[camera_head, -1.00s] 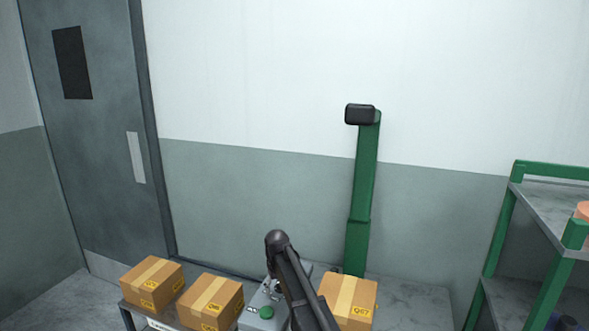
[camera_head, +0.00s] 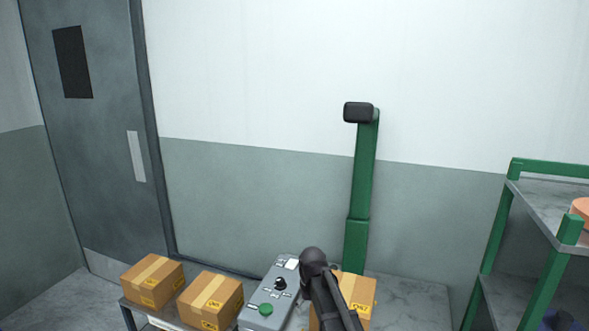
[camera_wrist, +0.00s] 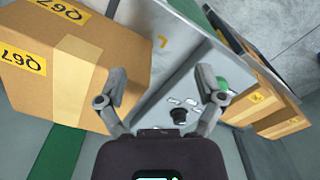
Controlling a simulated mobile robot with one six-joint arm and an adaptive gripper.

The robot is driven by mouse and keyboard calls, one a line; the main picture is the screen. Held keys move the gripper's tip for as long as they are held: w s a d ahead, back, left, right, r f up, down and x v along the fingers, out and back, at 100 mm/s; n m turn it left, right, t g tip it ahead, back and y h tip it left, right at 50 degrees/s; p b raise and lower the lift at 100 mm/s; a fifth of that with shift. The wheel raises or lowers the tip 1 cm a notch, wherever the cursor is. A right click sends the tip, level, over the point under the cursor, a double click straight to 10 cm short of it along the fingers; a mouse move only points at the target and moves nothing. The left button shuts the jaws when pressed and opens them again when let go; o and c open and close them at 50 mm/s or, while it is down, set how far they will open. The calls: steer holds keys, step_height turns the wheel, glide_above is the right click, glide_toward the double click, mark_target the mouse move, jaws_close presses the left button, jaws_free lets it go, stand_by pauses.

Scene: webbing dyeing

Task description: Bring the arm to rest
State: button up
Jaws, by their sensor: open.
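My gripper (camera_wrist: 162,88) shows in the wrist view with its two fingers spread wide and nothing between them. Beyond it is a grey control panel (camera_wrist: 165,75) with a black knob (camera_wrist: 179,115) and a green button (camera_wrist: 222,84). In the head view my dark arm rises from the bottom edge, right of the panel (camera_head: 256,322), and partly covers a carton. The gripper itself cannot be made out there. The panel's green button (camera_head: 266,309), black knob (camera_head: 281,284) and a white square (camera_head: 292,264) are uncovered.
Two cartons (camera_head: 152,280) (camera_head: 211,302) stand left of the panel. A carton marked Q67 (camera_wrist: 75,70) is close to the left finger in the wrist view. A green post (camera_head: 360,190) with a black head stands behind. A green-framed shelf (camera_head: 497,240) is at right, a door (camera_head: 95,150) at left.

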steer(key=s+d+m, duration=0.3)
steer(key=s+d, duration=0.9)
steer(key=s, duration=0.5)
steer(key=shift+f, duration=0.25)
